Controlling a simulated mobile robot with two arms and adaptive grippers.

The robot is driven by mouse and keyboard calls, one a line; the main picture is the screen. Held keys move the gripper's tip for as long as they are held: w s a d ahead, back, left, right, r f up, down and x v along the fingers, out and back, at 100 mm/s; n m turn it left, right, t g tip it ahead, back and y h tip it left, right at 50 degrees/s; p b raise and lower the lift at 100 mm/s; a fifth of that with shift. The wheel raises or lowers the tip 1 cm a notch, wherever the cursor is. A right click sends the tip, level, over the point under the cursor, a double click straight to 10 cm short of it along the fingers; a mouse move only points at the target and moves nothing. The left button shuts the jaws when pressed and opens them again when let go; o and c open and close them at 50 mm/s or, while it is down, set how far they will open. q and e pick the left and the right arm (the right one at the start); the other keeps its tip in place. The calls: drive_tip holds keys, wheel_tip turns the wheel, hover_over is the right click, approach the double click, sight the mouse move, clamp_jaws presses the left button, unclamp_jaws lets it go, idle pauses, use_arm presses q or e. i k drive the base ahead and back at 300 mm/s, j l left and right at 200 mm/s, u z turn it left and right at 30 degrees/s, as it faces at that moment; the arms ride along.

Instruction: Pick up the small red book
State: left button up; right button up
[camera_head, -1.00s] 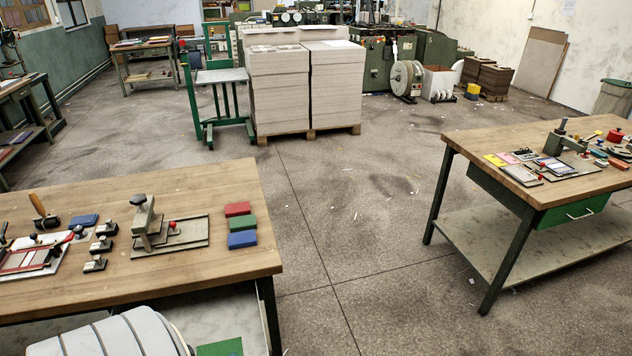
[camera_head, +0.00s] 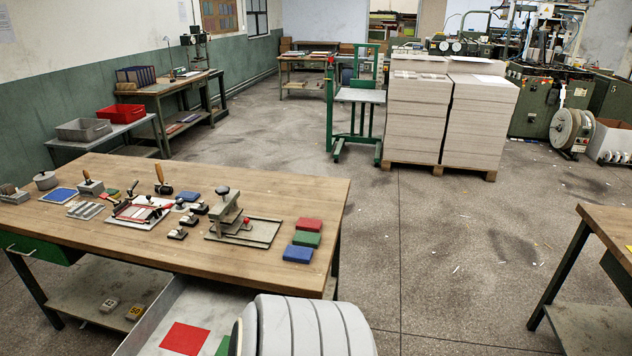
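A small red book (camera_head: 309,225) lies flat near the right edge of the wooden workbench (camera_head: 130,240). A small green book (camera_head: 306,239) lies just in front of it, and a small blue book (camera_head: 298,254) in front of that, forming a row. Neither of my grippers shows in the head view.
A press-like tool (camera_head: 232,216) on a plate stands left of the books, with stamps and hand tools further left. A second wooden table (camera_head: 610,230) is at the right. Stacks of greyboard (camera_head: 415,120) stand behind. The floor between the tables is clear.

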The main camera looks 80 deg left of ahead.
sight(304, 223)
drive_tip(key=i+u, duration=0.2)
drive_tip(key=u, duration=0.2)
drive_tip(key=i+u, duration=0.2)
drive_tip(key=u, duration=0.2)
drive_tip(key=i+u, duration=0.2)
drive_tip(key=u, duration=0.2)
